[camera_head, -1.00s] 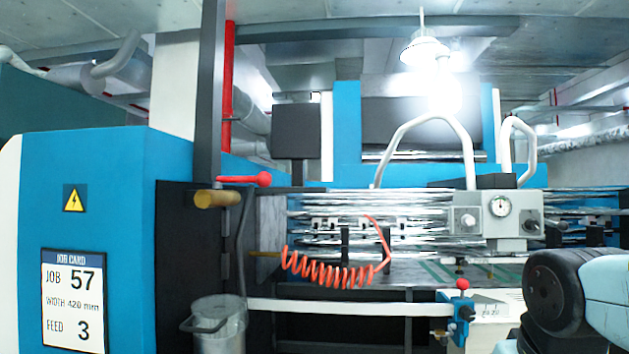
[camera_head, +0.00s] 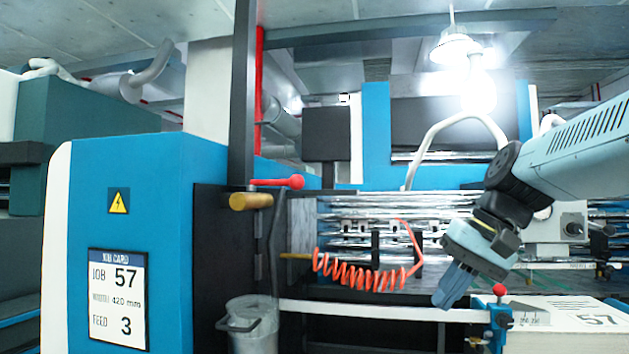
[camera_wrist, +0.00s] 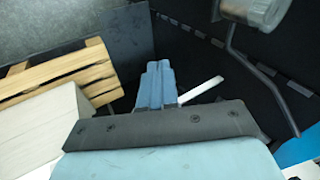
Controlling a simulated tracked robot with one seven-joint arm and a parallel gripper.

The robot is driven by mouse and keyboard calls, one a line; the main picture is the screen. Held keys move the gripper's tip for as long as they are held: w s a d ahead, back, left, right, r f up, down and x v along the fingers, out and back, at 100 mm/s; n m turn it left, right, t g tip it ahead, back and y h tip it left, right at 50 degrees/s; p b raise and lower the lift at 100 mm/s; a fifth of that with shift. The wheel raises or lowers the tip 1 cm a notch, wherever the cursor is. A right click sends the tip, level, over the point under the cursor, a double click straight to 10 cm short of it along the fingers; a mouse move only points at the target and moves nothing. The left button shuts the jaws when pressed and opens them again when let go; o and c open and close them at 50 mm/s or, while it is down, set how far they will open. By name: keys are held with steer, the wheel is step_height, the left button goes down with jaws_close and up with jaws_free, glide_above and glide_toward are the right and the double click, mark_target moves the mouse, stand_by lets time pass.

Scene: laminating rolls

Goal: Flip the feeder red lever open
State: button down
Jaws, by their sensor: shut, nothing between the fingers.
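A red lever (camera_head: 276,183) with a round red ball at its right end lies almost level on the dark frame at the left of the machine. A brass-coloured roll end (camera_head: 251,201) sits just below it. My gripper (camera_head: 446,300) is to the right of the lever and lower, pointing down and left, well apart from it. It is shut and empty. The wrist view shows its two blue fingers (camera_wrist: 158,84) together, touching nothing; the lever is not seen there. A smaller red knob (camera_head: 499,290) sits on a blue clamp just right of my gripper.
A coiled orange hose (camera_head: 365,274) hangs between my gripper and the lever. A grey bucket (camera_head: 250,324) stands below the lever. A white rail (camera_head: 365,309) crosses below. The wrist view shows a wooden pallet (camera_wrist: 60,78) and a white stack (camera_wrist: 38,128).

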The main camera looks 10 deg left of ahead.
steer(key=w+a+r+n+g+y, duration=0.3)
steer(key=w+a+r+g+y, duration=0.1)
steer(key=w+r, duration=0.4)
steer(key=w+a+r+n+g+y, duration=0.4)
steer(key=w+a+r+g, duration=0.2)
steer(key=r, duration=0.6)
steer(key=w+a, duration=0.2)
steer(key=w, duration=0.1)
steer(key=shift+r+y, duration=0.15)
steer(key=shift+y, duration=0.15)
steer(key=shift+s, duration=0.1)
steer(key=s+d+x, duration=0.1)
steer(key=s+x, duration=0.1)
steer(key=x, duration=1)
steer(key=shift+s+a+f, duration=0.15)
steer(key=shift+s+f, duration=0.15)
